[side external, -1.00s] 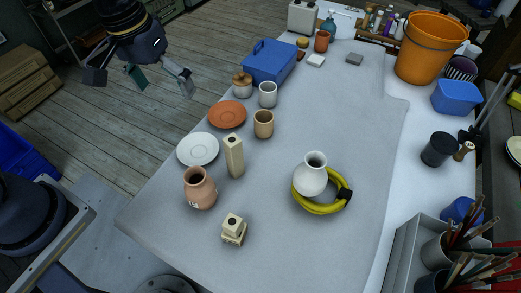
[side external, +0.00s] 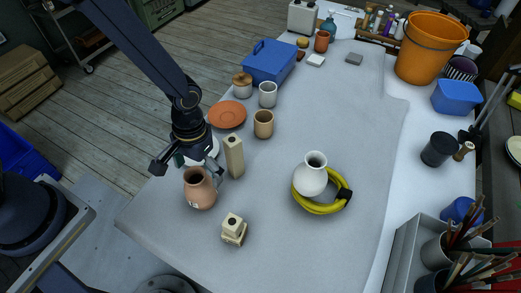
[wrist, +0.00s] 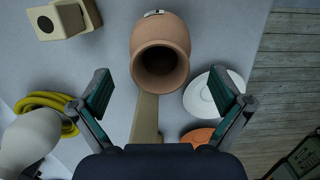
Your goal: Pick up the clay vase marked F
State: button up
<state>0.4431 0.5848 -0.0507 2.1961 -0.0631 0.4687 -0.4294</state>
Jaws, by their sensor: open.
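A terracotta clay vase (side external: 200,190) stands upright near the left edge of the table, with a small pale label low on its side; I cannot read the letter. In the wrist view the vase (wrist: 160,32) has its dark mouth facing the camera, ahead of the fingers and between their lines. My gripper (wrist: 162,92) is open and empty. In the side view my gripper (side external: 186,163) is just behind and above the vase, apart from it as far as I can tell. It hides part of the white saucer (side external: 210,148).
A tall cream vase (side external: 235,158) stands close to the right of the terracotta vase. A square cream bottle (side external: 234,230) is in front. A white vase (side external: 311,178) stands at a yellow ring (side external: 323,207). An orange plate (side external: 227,115) and beige cup (side external: 263,124) are behind.

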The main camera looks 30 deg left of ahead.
jog(key=f, duration=0.2)
jog(key=s+f, duration=0.1)
jog(key=f, duration=0.2)
jog(key=shift+s+f, duration=0.15)
jog(key=c, duration=1.3)
